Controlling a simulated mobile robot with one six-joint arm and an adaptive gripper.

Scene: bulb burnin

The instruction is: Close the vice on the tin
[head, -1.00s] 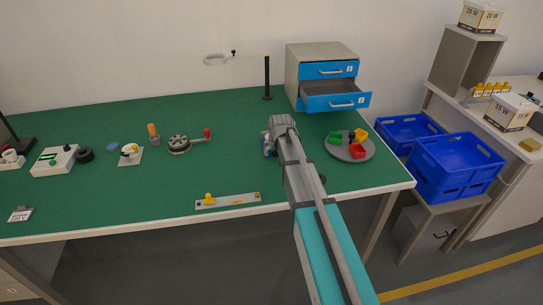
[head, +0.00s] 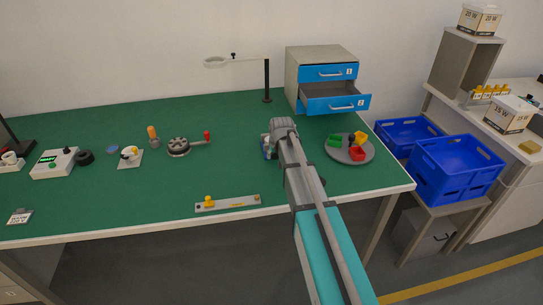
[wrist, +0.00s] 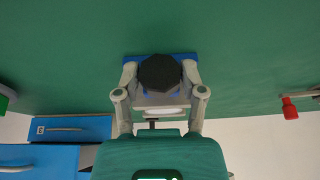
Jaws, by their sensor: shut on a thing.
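My gripper (wrist: 160,78) is shut on a dark, many-sided knob (wrist: 160,73) in the wrist view, one finger on each side. Behind the knob is a blue body (wrist: 187,58), probably the vice, with a pale grey block (wrist: 148,101) and a white rounded piece below it. In the head view my gripper (head: 270,142) is low over the green bench, and a small blue and white part (head: 267,152) shows at its left. My arm and the knob hide most of the vice. I cannot make out the tin or the gap between the jaws.
A round grey tray (head: 369,155) with coloured bins stands right of my arm. A drawer cabinet (head: 305,65) with its lower drawer open is behind. A round device with a red-tipped lever (head: 179,147) is to the left. The front bench holds a grey strip (head: 235,203).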

